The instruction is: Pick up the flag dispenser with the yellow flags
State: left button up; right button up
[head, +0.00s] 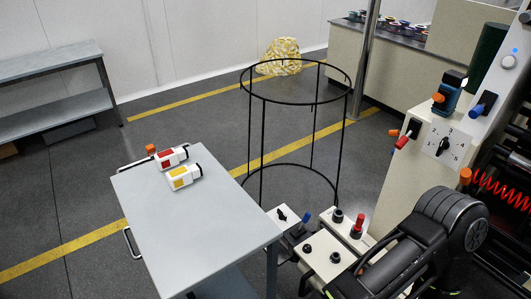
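The flag dispenser with the yellow flags (180,182) lies on the grey tabletop (205,235) near its far left part. It is a small white block with a yellow patch on top and a dark end at its right. A similar white dispenser with a red patch (167,162) lies just behind it, very close; whether the two touch is hard to tell. No gripper touches either dispenser.
A black wire hoop frame (249,120) stands on the floor right of the table. A cream control panel (441,145) with knobs and a low cream box (325,262) stand at the right. Most of the grey tabletop is clear. A metal handle (130,243) sticks out at its left.

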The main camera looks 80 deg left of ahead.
aim_at(178, 178)
jog(key=u, duration=3.3)
jog(key=k, duration=0.65)
jog(key=z, duration=3.1)
jog(key=k+j, duration=0.65)
jog(key=j, duration=0.15)
jog(key=k+j, duration=0.65)
jog(key=j, duration=0.15)
jog(key=k+j, duration=0.65)
jog(key=j, duration=0.15)
jog(key=k+j, duration=0.6)
jog(key=j, duration=0.25)
